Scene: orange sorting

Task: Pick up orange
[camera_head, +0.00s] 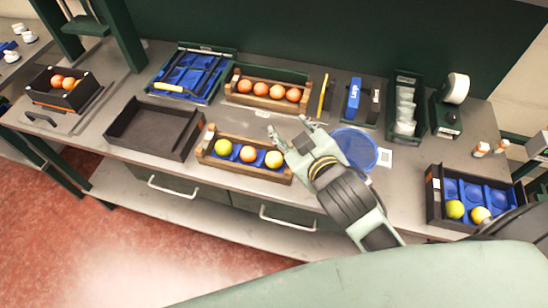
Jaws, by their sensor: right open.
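Several oranges (261,89) sit in a row in the rear wooden crate (232,98). The front wooden crate (237,169) has a blue insert holding a yellow-green fruit (223,147), an orange (249,154) in the middle and a yellow fruit (273,159) at the right. My right gripper (287,125) is open and appears empty. Its fingers lie between the two crates in the picture, near the front crate's right end; its height above the table is unclear. More oranges (57,80) are in a small black box (52,98) at the far left. My left gripper is not in view.
An empty dark tray (150,135) stands left of the front crate. A blue round plate (357,148) lies partly behind my right arm. A black crate (447,218) at the right holds fruit in a blue insert. Tools (190,78) and holders (404,108) line the back.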

